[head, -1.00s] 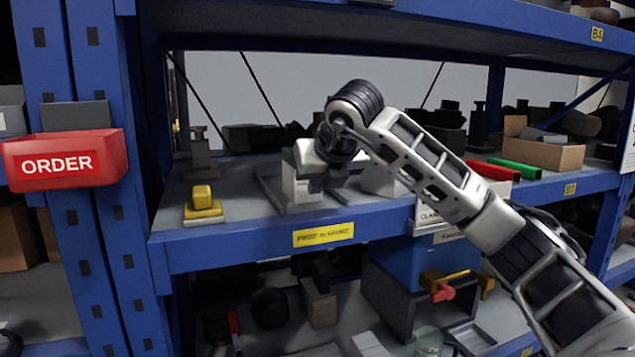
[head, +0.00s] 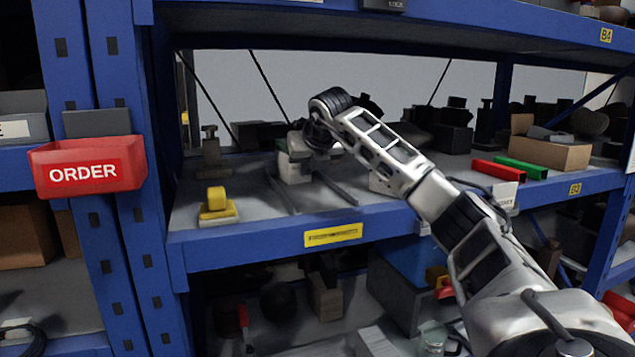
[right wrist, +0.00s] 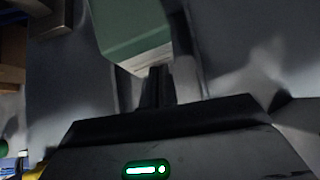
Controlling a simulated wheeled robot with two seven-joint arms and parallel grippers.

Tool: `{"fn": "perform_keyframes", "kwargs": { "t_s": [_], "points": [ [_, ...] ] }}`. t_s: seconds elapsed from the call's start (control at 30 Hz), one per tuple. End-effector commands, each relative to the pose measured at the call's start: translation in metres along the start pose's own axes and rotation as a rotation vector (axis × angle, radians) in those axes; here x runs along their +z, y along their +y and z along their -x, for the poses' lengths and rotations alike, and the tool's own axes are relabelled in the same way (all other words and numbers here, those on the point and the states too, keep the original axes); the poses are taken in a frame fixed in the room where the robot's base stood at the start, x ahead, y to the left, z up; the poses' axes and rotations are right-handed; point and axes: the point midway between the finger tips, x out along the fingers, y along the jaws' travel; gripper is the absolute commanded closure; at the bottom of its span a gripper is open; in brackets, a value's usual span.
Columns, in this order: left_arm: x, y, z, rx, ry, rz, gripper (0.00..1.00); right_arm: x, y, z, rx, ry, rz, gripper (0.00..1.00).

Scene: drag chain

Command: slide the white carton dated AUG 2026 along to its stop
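The white carton (head: 293,168) stands upright between two grey rails (head: 336,188) on the middle shelf, its top partly hidden by my right gripper. No date can be read on it. My right gripper (head: 304,148) is at the carton's upper part, the fingertips hard to make out in the head view. In the right wrist view the carton (right wrist: 135,30) shows a greenish top and a pale lower edge. The dark fingers (right wrist: 156,88) there look close together, at or just short of that edge. The stop cannot be made out. My left gripper is out of view.
A yellow block on a pale base (head: 217,206) stands left of the rails. Another white carton (head: 380,184) is partly behind my right arm. Red (head: 495,170) and green (head: 521,168) bars lie to the right. The upper shelf hangs overhead; a blue upright borders the left.

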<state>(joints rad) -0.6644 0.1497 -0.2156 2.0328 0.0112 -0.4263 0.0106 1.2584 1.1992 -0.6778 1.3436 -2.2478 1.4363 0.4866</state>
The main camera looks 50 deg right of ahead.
Motion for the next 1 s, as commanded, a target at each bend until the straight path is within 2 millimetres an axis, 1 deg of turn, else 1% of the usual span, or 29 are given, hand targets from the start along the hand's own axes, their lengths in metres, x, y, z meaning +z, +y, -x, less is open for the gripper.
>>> {"fn": "perform_keyframes", "kwargs": {
  "t_s": [0.1,0.23,0.37,0.43,0.47,0.5,0.7,0.83,1.0],
  "points": [
    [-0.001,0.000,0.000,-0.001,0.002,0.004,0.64,0.002,0.001,0.000,0.000,-0.007,-0.001,1.00],
    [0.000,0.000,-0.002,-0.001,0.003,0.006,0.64,-0.001,0.004,0.002,0.002,-0.008,0.002,1.00],
    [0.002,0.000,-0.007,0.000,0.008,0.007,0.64,-0.012,0.013,0.011,0.008,-0.007,0.010,1.00],
    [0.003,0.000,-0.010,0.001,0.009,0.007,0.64,-0.020,0.018,0.018,0.011,-0.007,0.015,1.00],
    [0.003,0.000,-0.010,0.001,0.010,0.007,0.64,-0.022,0.020,0.023,0.012,-0.007,0.016,1.00],
    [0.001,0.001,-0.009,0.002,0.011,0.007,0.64,-0.019,0.019,0.036,0.014,-0.010,0.012,1.00],
    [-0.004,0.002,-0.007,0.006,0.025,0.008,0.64,-0.018,0.018,0.083,0.014,-0.008,0.012,1.00],
    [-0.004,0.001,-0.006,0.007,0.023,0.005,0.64,-0.019,0.018,0.104,0.014,-0.006,0.012,1.00],
    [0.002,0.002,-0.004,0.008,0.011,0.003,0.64,-0.019,0.018,0.119,0.013,-0.003,0.012,1.00]
  ]
}}
